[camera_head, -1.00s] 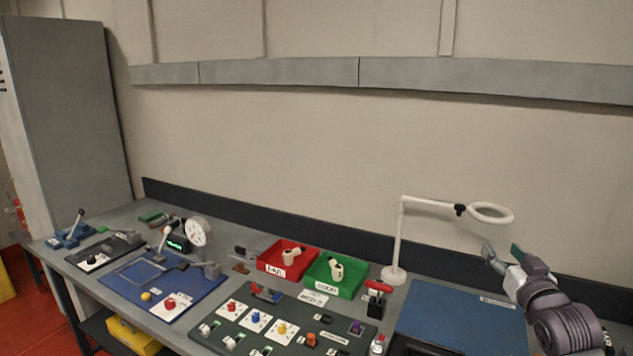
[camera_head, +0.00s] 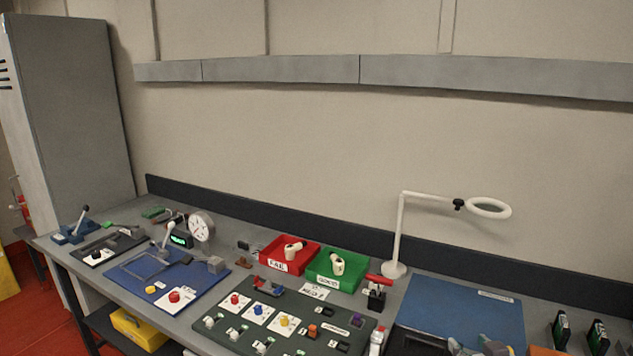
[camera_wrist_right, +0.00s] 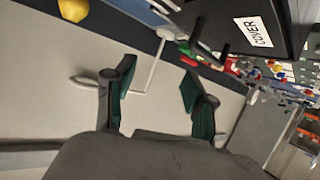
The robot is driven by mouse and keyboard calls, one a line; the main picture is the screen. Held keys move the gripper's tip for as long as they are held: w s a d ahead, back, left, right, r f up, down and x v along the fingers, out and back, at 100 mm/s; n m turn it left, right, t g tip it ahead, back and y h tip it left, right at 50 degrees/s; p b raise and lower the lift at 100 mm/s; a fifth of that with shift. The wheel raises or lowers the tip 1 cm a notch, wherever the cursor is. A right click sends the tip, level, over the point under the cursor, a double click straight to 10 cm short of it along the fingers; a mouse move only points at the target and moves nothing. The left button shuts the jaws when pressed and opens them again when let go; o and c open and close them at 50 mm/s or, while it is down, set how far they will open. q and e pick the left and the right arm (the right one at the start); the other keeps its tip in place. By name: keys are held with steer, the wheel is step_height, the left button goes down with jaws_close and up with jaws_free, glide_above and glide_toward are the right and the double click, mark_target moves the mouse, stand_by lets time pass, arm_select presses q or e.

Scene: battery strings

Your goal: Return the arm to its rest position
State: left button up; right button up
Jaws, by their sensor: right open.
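My right gripper (camera_head: 474,346) shows at the bottom edge of the head view, in front of the blue mat (camera_head: 462,305); most of it is cut off by the frame. In the right wrist view its two green-padded fingers (camera_wrist_right: 158,92) are spread apart with nothing between them. Beyond them are the wall and the white ring lamp, tilted in that view. My left gripper is in neither view.
The bench holds a red bin (camera_head: 289,255), a green bin (camera_head: 337,270), a ring lamp (camera_head: 398,235) and a dark switch panel (camera_head: 280,322). Several dark green-marked modules (camera_head: 561,330) stand at the right. In the wrist view a dark box labelled COVER (camera_wrist_right: 235,25) is close to the gripper.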

steer(key=s+a+f+g, duration=0.1)
steer(key=s+a+f, duration=0.1)
steer(key=s+f, duration=0.1)
steer(key=s+a+f+g, duration=0.1)
steer(key=s+f+g, duration=0.1)
steer(key=s, duration=0.3)
steer(key=s+a+f+g, duration=0.1)
steer(key=s+a+f, duration=0.1)
steer(key=s+f, duration=0.2)
steer(key=shift+s+a+f+n, duration=0.1)
steer(key=shift+a+f+n, duration=0.2)
steer(key=shift+f+n, duration=0.15)
steer(key=s+a+f+g, duration=0.2)
steer(key=s+g, duration=0.1)
steer(key=s, duration=0.6)
steer(key=s+a+f+g, duration=0.2)
steer(key=s, duration=0.7)
step_height(320, 180, down, 30)
steer(key=s+g+b, duration=0.2)
steer(key=s, duration=0.1)
steer(key=s+d+f+g, duration=0.1)
steer(key=s+d+f, duration=0.1)
steer(key=s+f, duration=1.3)
steer(key=shift+s+d+f+n, duration=0.15)
steer(key=shift+s+d+n, duration=0.05)
steer(key=shift+n, duration=0.25)
